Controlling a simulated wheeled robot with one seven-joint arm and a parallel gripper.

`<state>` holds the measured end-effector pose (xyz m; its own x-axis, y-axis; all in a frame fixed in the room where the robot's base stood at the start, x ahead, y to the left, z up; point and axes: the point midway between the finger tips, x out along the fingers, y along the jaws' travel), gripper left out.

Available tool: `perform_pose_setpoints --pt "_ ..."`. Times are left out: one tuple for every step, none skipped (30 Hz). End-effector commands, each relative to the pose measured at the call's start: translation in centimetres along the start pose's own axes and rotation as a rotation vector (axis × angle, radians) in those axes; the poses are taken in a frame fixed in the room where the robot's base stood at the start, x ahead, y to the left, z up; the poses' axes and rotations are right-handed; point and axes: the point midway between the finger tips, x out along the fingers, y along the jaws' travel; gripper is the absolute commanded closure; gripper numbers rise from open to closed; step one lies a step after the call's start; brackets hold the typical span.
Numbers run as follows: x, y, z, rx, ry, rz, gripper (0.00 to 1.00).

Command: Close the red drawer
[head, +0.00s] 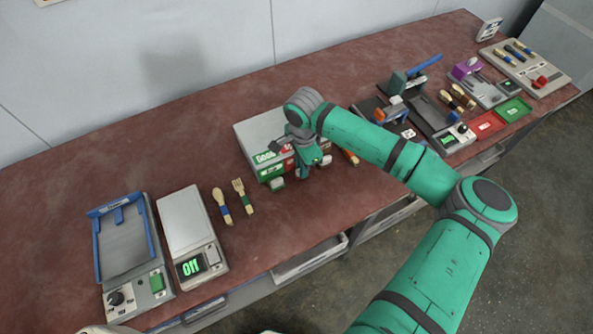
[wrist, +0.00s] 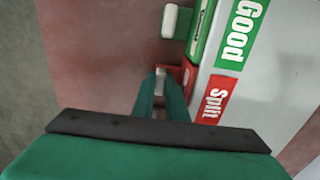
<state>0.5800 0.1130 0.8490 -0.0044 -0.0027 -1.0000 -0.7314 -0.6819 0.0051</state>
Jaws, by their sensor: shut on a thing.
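The grey cabinet (head: 258,128) stands mid-table. In the wrist view, its top (wrist: 262,85) carries a green "Good" label and a red "Split" label (wrist: 213,100). The red drawer (wrist: 189,74) shows as a narrow red strip beside the "Split" label; how far out it stands is hard to tell. My gripper (wrist: 160,84) is at its front, shut on its pale handle (wrist: 160,76), which is partly hidden between the fingers. In the head view my gripper (head: 302,173) covers most of the red drawer.
The green drawer (head: 268,172) is beside the red one, its pale handle (wrist: 170,20) sticking out. Presses and trays stand at right. Table in front is clear.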

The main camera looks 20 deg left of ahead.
Motion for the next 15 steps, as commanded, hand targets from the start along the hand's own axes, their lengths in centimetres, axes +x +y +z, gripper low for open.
perform_pose_setpoints --pt "-0.07 -0.26 -0.11 0.002 0.002 -0.007 1.00" --pt "-0.08 -0.29 -0.11 0.002 0.002 -0.008 1.00" --pt "-0.08 -0.32 -0.10 0.002 0.002 -0.008 1.00" --pt "-0.09 -0.34 -0.10 0.002 0.002 -0.009 1.00" --pt "-0.09 -0.36 -0.10 0.002 0.002 -0.010 1.00" --pt "-0.11 -0.38 -0.10 0.002 0.002 -0.011 1.00" --pt "-0.11 -0.40 -0.10 0.002 0.002 -0.011 1.00" --pt "-0.12 -0.41 -0.11 0.002 0.002 -0.012 1.00" --pt "-0.13 -0.43 -0.12 0.002 0.001 -0.013 0.80" --pt "-0.14 -0.42 -0.12 0.002 0.001 -0.013 0.80" --pt "-0.14 -0.42 -0.12 0.002 0.001 -0.013 0.80" --pt "-0.14 -0.40 -0.13 0.002 0.001 -0.013 0.80" --pt "-0.14 -0.39 -0.14 0.003 0.001 -0.013 0.80" --pt "-0.14 -0.39 -0.15 0.003 0.001 -0.013 0.80" --pt "-0.14 -0.37 -0.15 0.003 0.001 -0.013 0.80"
